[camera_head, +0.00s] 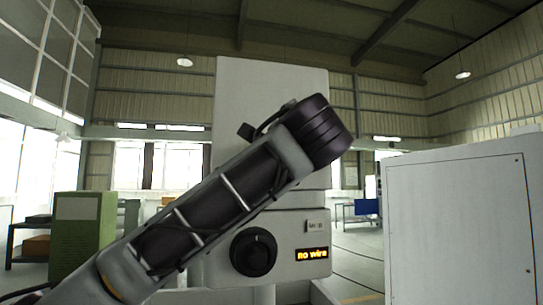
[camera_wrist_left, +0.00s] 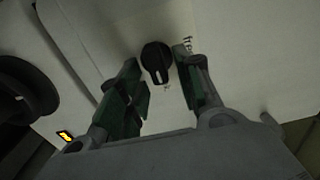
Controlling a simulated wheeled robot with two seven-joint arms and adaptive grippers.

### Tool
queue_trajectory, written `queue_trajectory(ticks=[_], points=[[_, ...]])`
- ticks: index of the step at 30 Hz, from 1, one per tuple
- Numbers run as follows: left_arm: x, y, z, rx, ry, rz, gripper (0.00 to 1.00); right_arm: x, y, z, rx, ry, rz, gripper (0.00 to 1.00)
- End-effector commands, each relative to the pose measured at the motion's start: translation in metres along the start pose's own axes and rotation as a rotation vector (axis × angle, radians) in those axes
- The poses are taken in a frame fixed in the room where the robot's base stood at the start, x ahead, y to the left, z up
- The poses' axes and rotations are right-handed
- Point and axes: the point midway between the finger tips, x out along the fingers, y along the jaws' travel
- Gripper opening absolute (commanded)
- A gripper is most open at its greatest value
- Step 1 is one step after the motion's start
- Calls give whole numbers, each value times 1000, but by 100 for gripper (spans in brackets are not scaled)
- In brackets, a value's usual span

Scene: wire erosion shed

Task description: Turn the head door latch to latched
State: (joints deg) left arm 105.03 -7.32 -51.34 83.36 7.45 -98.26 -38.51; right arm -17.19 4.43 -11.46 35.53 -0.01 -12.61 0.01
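The head door latch (camera_wrist_left: 156,63) is a small black oval knob on a pale panel in the left wrist view. A light line near its lower end points down and slightly right. In the head view my left arm crosses the pale machine head (camera_head: 270,80) and hides the gripper and latch. My right gripper is not in view.
A round black dial (camera_head: 253,252) and an orange "no wire" display (camera_head: 311,254) are on the machine's lower front. A white cabinet (camera_head: 455,230) stands at the right. A green cabinet (camera_head: 82,235) stands at the left.

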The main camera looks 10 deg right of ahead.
Motion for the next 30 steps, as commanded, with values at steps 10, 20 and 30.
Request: queue_trajectory(ticks=[10, 20, 30], points=[[-1, -1, 0, -1, 0, -1, 37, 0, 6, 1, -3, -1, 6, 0], [-24, -1, -1, -1, 3, -2, 37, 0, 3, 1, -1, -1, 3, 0], [-74, 0, -1, -1, 2, -2, 37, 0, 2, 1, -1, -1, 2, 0]])
